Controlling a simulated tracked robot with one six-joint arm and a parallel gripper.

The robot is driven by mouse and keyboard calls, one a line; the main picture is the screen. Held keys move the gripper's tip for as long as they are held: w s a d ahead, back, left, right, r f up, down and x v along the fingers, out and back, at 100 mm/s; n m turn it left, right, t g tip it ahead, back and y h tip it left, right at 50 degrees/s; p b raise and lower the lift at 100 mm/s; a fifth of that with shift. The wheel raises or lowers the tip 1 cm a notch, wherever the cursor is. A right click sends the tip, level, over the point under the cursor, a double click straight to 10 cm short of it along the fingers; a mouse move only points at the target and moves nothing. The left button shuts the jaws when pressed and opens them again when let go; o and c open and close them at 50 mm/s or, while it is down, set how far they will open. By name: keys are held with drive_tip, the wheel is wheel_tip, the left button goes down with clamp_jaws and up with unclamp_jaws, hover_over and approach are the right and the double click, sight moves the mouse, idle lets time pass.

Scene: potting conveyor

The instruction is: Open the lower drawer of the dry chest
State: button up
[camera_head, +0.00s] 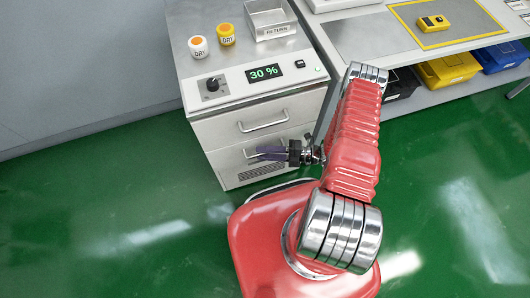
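The dry chest (222,69) is a pale metal cabinet with a green "30 %" display on its sloped panel. Its upper drawer (216,130) has a bar handle (262,123) and looks shut. The lower drawer (228,167) below it has a vent grille and also looks shut. My gripper (259,153) is in front of the lower drawer, pointing left, with purple fingers at the height of that drawer's handle. The fingers and wrist hide most of this handle. I cannot tell whether they touch it or how far apart they are.
Two "DRY" jars (198,48) (226,36) and a "RETURN" tray (274,35) stand on the chest. A bench with a yellow device (433,22) and blue and yellow bins (449,68) stands at right. The green floor left of the chest is clear.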

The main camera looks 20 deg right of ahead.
clamp_jaws()
idle(0.3)
idle(0.4)
